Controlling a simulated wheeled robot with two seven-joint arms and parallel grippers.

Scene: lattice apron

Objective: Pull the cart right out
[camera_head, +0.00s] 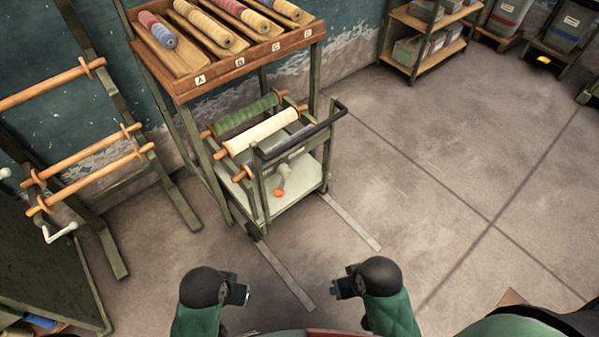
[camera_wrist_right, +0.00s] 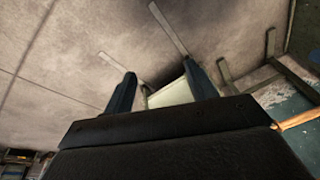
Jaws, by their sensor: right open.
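The cart (camera_head: 294,193) stands partly under the lettered wooden rack. It has a dark push handle (camera_head: 302,131) at its near right side, a pale lower shelf, and green and cream rolls on top. An orange-tipped tool lies on the shelf. Two pale floor strips (camera_head: 285,275) run from the cart toward me. My left gripper (camera_head: 247,292) and right gripper (camera_head: 335,291) are both in front of the cart, apart from it and from its handle. In the right wrist view, my right gripper's fingers (camera_wrist_right: 161,88) are spread with nothing between them; the cart's pale shelf (camera_wrist_right: 172,93) shows beyond. The left fingers are too small to judge.
The rack (camera_head: 235,62) with labelled spools stands over the cart's rear. A frame with wooden rollers (camera_head: 85,165) stands at the left. Shelves (camera_head: 430,38) and bins stand at the back right. The floor to the cart's right is clear.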

